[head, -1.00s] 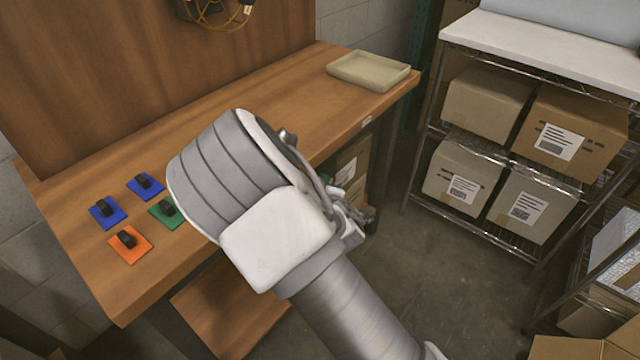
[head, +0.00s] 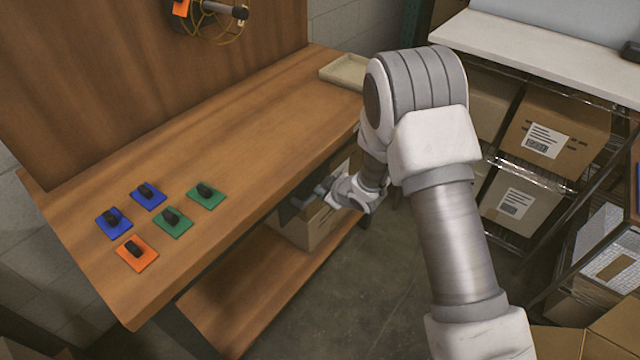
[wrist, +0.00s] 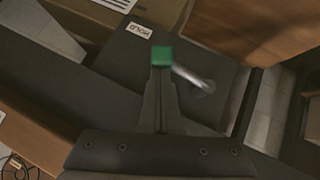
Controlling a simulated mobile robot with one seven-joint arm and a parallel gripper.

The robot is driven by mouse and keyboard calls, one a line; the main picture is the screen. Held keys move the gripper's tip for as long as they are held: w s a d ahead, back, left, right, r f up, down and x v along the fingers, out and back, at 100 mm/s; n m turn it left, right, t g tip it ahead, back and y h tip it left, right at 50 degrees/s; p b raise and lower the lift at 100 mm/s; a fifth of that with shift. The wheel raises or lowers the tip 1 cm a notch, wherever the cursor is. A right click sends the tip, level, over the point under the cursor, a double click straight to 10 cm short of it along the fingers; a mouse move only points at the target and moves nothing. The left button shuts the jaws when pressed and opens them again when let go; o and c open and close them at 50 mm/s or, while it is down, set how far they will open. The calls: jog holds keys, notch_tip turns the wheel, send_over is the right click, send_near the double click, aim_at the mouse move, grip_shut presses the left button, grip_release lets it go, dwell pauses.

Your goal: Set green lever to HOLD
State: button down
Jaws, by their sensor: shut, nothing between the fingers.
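In the wrist view, a lever with a green tip (wrist: 162,56) and a pale metal rod sits on a dark panel (wrist: 112,56). Its rod runs from a round pivot at the right up and left to the tip. A white label (wrist: 139,30), upside down and seeming to read HOLD, lies just beyond the tip, slightly left. My gripper (wrist: 161,76) is shut and empty, its fingertips right at the green tip; I cannot tell whether they touch. In the head view, my gripper is low beside the bench's front edge, partly hidden, and the lever cannot be made out.
The wooden bench (head: 255,150) carries blue, green and orange plates with black knobs, including an orange plate (head: 138,254) at left. A beige tray (head: 343,72) lies at the far end. A cardboard box (head: 303,228) stands on the lower shelf (head: 235,300). Boxed shelving stands right.

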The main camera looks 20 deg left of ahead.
jog(key=shift+w+d+f+b, duration=0.1)
jog(key=shift+w+f+b, duration=0.1)
jog(key=shift+f+b, duration=0.35)
jog(key=shift+w+d+f+b, duration=0.15)
jog(key=shift+f+b, duration=0.15)
jog(key=shift+f, duration=0.45)
jog(key=shift+f, duration=0.1)
jog(key=s+d+r+p, duration=0.2)
jog(key=d+r+p, duration=0.2)
jog(key=r, duration=0.7)
jog(key=shift+s+d+r, duration=0.15)
jog(key=shift+s+d, duration=0.2)
jog(key=shift+d, duration=0.8)
